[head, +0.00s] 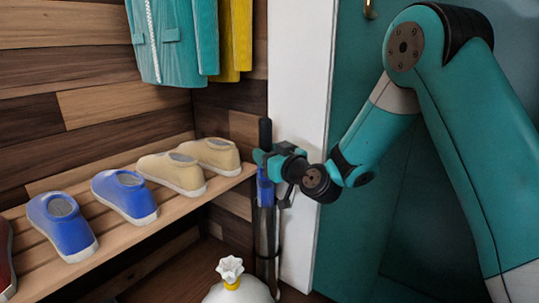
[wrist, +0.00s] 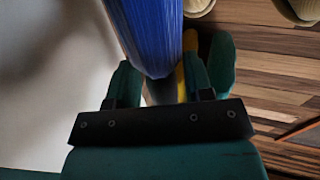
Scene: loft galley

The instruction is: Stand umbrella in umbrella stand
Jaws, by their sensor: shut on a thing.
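The umbrella (head: 265,190) is upright, with blue canopy and a dark rod end above my gripper. My gripper (head: 272,165) is shut on it near its upper part, against the white wall edge. In the wrist view the blue canopy (wrist: 150,35) runs between the fingers of my gripper (wrist: 160,78). A slim grey upright form with a dark band, which looks like the umbrella stand (head: 267,240), is directly below the blue part. I cannot tell whether the umbrella's lower end is inside it or in front of it.
A slatted wooden shelf (head: 170,215) with blue shoes (head: 125,194) and beige shoes (head: 173,172) is to the left. A white rounded object with a flower-shaped top (head: 230,269) stands in front. Teal and yellow jackets (head: 178,35) hang above. A white wall edge (head: 300,80) is close behind.

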